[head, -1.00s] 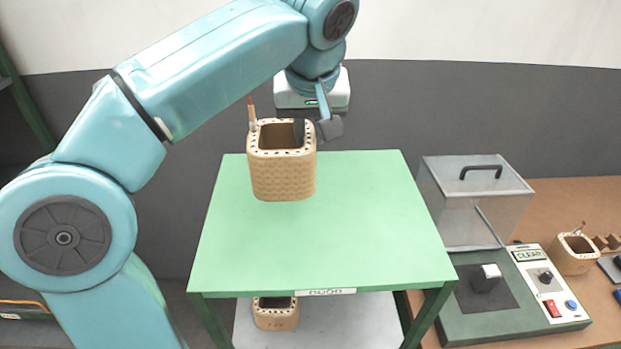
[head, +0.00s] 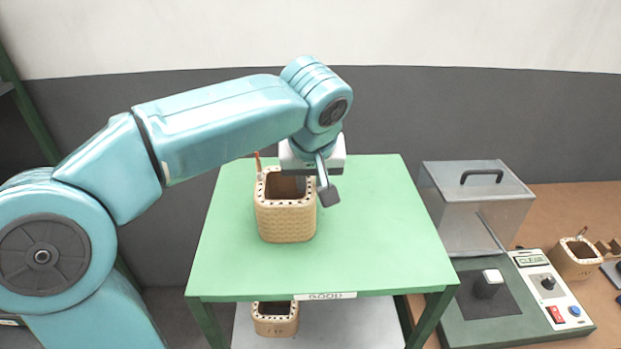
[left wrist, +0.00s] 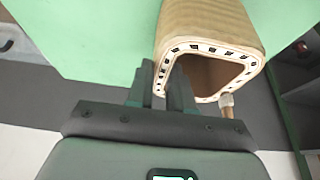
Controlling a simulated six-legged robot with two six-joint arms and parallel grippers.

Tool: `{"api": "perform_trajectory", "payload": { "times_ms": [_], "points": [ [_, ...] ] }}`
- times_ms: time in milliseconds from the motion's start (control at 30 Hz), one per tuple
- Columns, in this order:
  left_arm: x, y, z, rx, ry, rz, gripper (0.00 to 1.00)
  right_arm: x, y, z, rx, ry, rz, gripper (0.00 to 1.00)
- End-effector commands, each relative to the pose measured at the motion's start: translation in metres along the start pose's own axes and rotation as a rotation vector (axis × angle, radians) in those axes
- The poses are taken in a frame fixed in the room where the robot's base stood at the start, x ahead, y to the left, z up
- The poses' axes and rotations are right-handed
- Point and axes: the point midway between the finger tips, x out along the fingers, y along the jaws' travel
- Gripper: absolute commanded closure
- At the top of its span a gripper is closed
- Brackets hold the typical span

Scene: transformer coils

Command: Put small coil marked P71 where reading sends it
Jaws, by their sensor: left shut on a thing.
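A tan, woven-looking square hollow coil (head: 285,220) with a dark-spotted rim and a reddish lead is over the green table top (head: 385,230), low and at or very near its surface. My left gripper (head: 309,185) is shut on the coil's right wall, one finger inside the opening. The left wrist view shows the fingers (left wrist: 165,85) pinching the wall of the coil (left wrist: 215,30). No P71 mark can be read on it. The table's front label (head: 325,296) seems to read "GOOD". My right gripper is not in view.
Another coil (head: 275,320) sits on the lower shelf (head: 350,325). At right stands a tester (head: 520,300) with a clear lidded box (head: 475,205), a display and knobs. A further coil (head: 574,258) is on the brown bench (head: 575,210). The green top is otherwise clear.

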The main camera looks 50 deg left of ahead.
Motion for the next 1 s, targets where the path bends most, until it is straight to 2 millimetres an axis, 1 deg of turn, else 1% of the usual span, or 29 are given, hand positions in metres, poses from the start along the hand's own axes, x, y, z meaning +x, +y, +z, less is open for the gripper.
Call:
{"api": "perform_trajectory", "payload": {
  "times_ms": [33,67,100,333,433,467,567,800,900,1000],
  "points": [
    [0.001,0.000,0.000,0.000,0.000,0.000,0.69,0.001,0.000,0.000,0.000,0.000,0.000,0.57],
    [0.001,0.000,0.000,0.000,0.000,0.000,0.60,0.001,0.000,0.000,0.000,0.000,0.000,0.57],
    [0.001,0.000,0.000,0.000,0.000,0.000,0.54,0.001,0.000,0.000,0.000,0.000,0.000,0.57],
    [0.000,0.000,0.000,0.000,0.000,0.000,0.54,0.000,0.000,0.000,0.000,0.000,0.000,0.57],
    [-0.004,0.000,-0.002,0.000,0.000,0.000,0.54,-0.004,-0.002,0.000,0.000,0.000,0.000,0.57],
    [-0.006,0.001,-0.001,0.001,0.001,0.002,0.54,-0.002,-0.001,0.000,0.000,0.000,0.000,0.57],
    [-0.022,0.002,-0.001,0.001,0.003,0.004,0.54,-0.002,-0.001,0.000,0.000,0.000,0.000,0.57],
    [-0.079,0.002,-0.002,0.003,0.003,0.005,0.54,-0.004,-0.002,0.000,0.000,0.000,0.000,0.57],
    [-0.099,0.001,-0.001,0.002,0.002,0.004,0.54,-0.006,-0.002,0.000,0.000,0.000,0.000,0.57],
    [-0.112,0.001,-0.001,0.002,0.001,0.002,0.54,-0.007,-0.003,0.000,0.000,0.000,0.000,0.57]
  ]
}}
